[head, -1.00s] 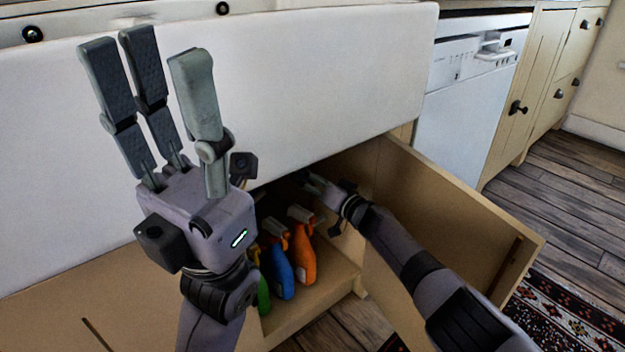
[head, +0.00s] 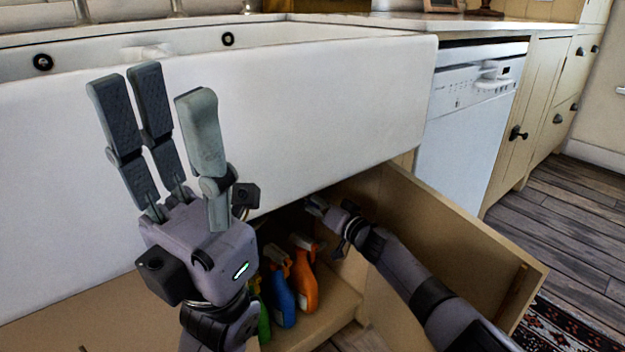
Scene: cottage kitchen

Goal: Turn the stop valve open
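No stop valve can be made out in the head view; the inside of the cabinet under the sink is dark and partly hidden. My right gripper (head: 314,206) reaches into this open cabinet, under the sink's lower edge and above the spray bottles. Its fingers are small and shadowed, so I cannot tell whether they are open or shut, or whether they touch anything. My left gripper (head: 165,92) is raised in front of the white sink, its fingers spread, open and empty.
An orange spray bottle (head: 304,282), a blue one (head: 281,300) and a partly hidden green one (head: 263,322) stand in the cabinet. The open cabinet door (head: 470,235) flanks my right arm. The white sink front (head: 330,110) overhangs the opening. A white dishwasher (head: 465,130) stands right.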

